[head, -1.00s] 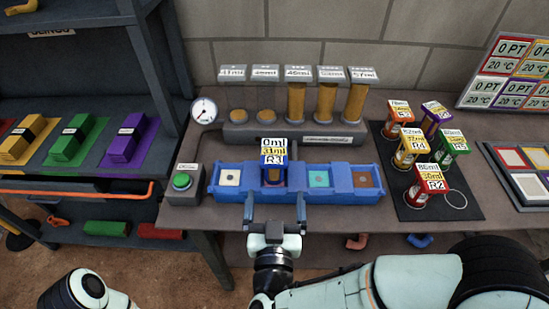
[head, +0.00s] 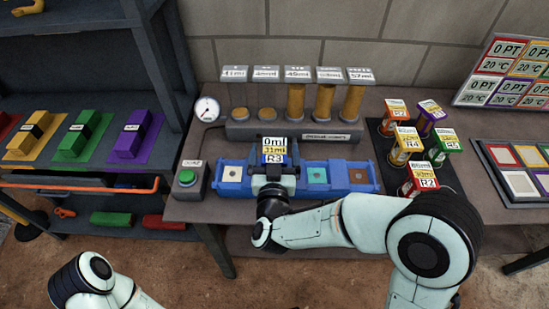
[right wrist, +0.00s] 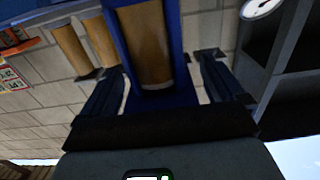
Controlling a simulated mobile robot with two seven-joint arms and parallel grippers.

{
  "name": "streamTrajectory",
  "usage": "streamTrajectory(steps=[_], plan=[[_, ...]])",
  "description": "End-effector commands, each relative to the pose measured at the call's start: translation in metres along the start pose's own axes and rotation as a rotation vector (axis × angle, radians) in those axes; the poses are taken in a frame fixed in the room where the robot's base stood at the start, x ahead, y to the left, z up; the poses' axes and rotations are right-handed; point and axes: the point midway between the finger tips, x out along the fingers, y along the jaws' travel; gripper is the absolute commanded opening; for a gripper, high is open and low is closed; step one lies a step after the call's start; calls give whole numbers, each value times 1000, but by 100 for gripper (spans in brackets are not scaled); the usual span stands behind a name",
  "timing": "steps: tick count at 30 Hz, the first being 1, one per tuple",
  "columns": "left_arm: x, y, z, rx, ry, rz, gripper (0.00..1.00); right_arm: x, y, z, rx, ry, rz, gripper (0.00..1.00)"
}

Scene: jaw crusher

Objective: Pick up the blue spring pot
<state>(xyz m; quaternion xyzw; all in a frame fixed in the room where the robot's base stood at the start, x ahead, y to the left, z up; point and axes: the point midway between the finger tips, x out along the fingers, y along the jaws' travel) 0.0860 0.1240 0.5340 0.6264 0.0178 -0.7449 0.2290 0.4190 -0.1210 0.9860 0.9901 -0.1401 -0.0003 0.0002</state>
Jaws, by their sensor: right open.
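In the right wrist view the pot (right wrist: 150,45) shows as a blue frame around a brown cylinder. It lies between the spread fingers of the right gripper (right wrist: 155,75), with a visible gap at the right finger. Of my left arm only a link shows at the lower left.
A green button box (head: 189,179) stands left of the tray. A gauge (head: 206,110) and a row of brown cylinders (head: 325,100) are behind it. Several other spring pots stand on a black mat (head: 447,181) to the right.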

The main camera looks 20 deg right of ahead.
Motion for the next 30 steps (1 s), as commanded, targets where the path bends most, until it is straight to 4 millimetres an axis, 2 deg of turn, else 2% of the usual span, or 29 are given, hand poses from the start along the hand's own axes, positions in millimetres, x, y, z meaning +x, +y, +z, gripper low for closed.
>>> streamTrajectory(steps=[8, 14, 16, 17, 25, 30], plan=[[0, 0, 0, 0, -1, 0, 0, 4, 0, 0, 0, 0, -2, 96], [0, 0, 0, 0, -1, 0, 0, 4, 0, 0, 0, 0, -2, 34], [0, 0, 0, 0, -1, 0, 0, 4, 0, -1, 1, 2, -2, 31], [0, 0, 0, 0, -1, 0, 0, 4, 0, -1, 1, 2, -2, 25], [-1, 0, 0, 0, -1, 0, 0, 4, 0, -5, 2, 4, -1, 25], [-4, 1, 1, 0, -3, -1, 0, 4, 0, -24, 4, 5, 0, 25]])
